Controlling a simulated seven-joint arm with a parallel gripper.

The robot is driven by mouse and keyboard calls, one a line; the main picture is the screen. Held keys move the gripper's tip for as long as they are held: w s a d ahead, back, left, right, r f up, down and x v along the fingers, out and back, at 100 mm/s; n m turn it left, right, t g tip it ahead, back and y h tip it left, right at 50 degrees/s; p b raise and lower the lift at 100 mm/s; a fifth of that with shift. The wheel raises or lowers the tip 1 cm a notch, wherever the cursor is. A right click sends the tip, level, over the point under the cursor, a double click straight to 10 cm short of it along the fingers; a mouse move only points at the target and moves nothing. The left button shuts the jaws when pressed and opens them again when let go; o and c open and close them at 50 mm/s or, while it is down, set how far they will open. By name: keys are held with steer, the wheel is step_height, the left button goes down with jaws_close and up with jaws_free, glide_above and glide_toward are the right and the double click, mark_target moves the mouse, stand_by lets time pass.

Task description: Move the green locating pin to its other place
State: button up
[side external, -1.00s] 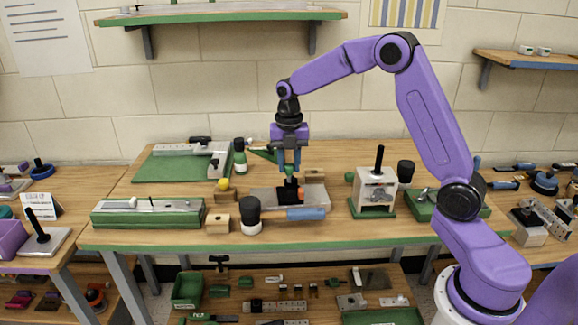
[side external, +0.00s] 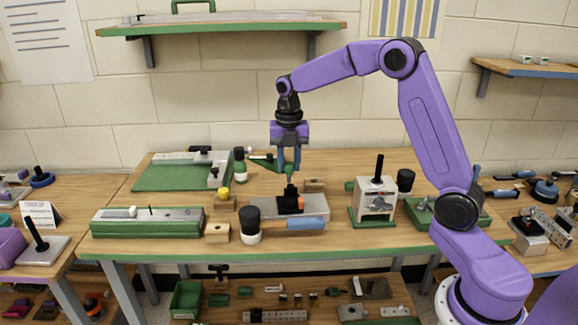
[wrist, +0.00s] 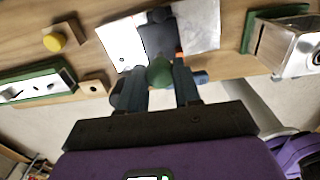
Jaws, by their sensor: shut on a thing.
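My gripper (side external: 288,168) is above the middle of the workbench, pointing down, its fingers shut on the green locating pin. In the wrist view the pin's rounded green end (wrist: 159,72) shows between the two fingers of my gripper (wrist: 159,88). The black part (wrist: 160,38) also shows in the wrist view, just beyond the pin. A gap shows between my fingertips and the block in the side view.
A black-headed mallet (side external: 251,221) with a blue handle lies in front of the block. A yellow knob (side external: 223,192) on a wooden block and a green-based fixture (side external: 147,222) are left. A pale lever fixture (side external: 377,197) is right.

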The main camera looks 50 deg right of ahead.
steer(key=shift+a, duration=0.1)
steer(key=w+a, duration=0.4)
steer(key=a, duration=0.4)
step_height(320, 180, down, 6)
steer(key=shift+f, duration=0.15)
stand_by(0.3)
steer(key=shift+f, duration=0.2)
stand_by(0.7)
steer(key=shift+f, duration=0.55)
steer(key=shift+f, duration=1.15)
stand_by(0.8)
steer(key=o, duration=0.6)
steer(key=shift+c, duration=0.2)
